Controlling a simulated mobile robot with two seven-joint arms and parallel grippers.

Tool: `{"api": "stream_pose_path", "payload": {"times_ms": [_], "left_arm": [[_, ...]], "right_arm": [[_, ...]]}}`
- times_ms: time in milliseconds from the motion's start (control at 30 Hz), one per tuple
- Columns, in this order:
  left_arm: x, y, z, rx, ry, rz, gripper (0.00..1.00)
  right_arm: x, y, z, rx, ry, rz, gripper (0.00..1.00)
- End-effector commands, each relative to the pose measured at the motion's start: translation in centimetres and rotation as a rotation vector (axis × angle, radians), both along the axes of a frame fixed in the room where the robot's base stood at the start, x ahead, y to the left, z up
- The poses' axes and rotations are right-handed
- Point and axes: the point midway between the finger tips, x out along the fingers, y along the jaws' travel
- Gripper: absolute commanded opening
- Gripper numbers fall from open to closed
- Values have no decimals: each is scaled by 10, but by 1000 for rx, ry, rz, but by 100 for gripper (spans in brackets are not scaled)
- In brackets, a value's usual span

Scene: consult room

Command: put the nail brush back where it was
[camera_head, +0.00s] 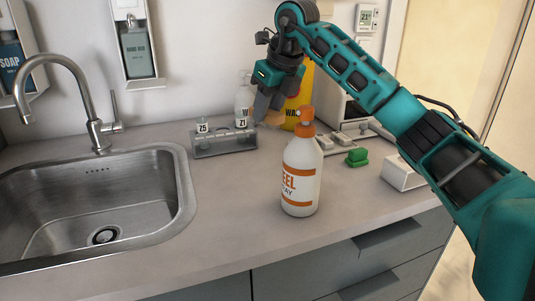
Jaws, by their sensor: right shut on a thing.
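My right gripper (264,107) reaches in from the upper right and points down above the back of the counter. It is shut on a small tan thing (274,118), which looks like the nail brush; only part of it shows, beside the fingers. It appears in front of the yellow packet and behind the white spray bottle with the orange top (301,178). I cannot tell its exact height. My left gripper is not in view.

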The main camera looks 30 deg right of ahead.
Motion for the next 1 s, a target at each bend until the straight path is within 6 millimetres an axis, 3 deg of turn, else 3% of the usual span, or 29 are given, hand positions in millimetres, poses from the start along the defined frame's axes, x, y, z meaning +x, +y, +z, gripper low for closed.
{"api": "stream_pose_path", "payload": {"times_ms": [33,100,433,633,1000], "left_arm": [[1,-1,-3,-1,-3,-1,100],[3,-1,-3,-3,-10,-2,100],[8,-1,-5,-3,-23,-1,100],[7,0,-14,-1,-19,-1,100],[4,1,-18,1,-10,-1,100]], "right_arm": [[-1,-1,-18,0,3,-1,9],[-1,0,-32,1,2,-1,9],[0,0,-61,0,0,-1,9],[-1,0,-92,0,1,0,9],[0,0,-98,1,-1,0,9]]}}
